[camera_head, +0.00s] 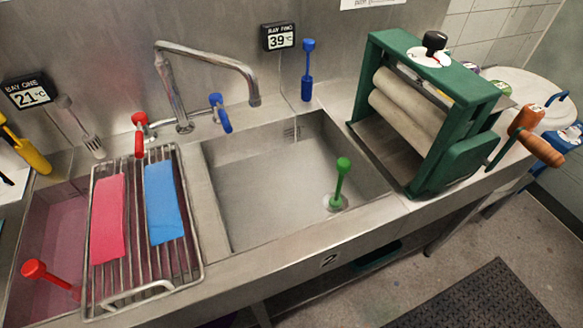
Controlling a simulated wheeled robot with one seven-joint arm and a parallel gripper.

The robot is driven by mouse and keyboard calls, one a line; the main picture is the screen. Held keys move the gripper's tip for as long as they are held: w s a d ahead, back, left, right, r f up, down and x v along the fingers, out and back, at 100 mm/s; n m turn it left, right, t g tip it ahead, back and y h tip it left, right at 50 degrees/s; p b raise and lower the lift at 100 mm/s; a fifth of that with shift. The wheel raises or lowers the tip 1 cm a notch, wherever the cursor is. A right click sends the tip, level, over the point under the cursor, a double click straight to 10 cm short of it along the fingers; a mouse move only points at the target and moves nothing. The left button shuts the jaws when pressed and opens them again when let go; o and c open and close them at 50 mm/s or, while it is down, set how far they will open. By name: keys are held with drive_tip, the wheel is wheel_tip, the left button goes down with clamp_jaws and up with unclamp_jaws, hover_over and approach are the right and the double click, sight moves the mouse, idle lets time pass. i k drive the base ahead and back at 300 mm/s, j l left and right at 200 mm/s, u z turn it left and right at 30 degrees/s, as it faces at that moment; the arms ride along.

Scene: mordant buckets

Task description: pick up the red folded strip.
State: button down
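The red folded strip (107,218) is a flat pinkish-red piece lying lengthwise on the left side of a wire rack (186,280). A blue folded strip (163,203) lies to its right on the same rack, with bare bars between the two. The rack sits over the left basin, which shows a reddish tint. My gripper does not show in this view.
A red-handled plug (50,276) stands left of the rack. The right basin (262,185) is empty but for a green-handled plug (341,184). Red and blue tap levers and a curved spout (205,55) stand behind. A green roller wringer (430,105) stands at right.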

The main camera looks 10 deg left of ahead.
sight(107, 239)
drive_tip(key=u, duration=1.45)
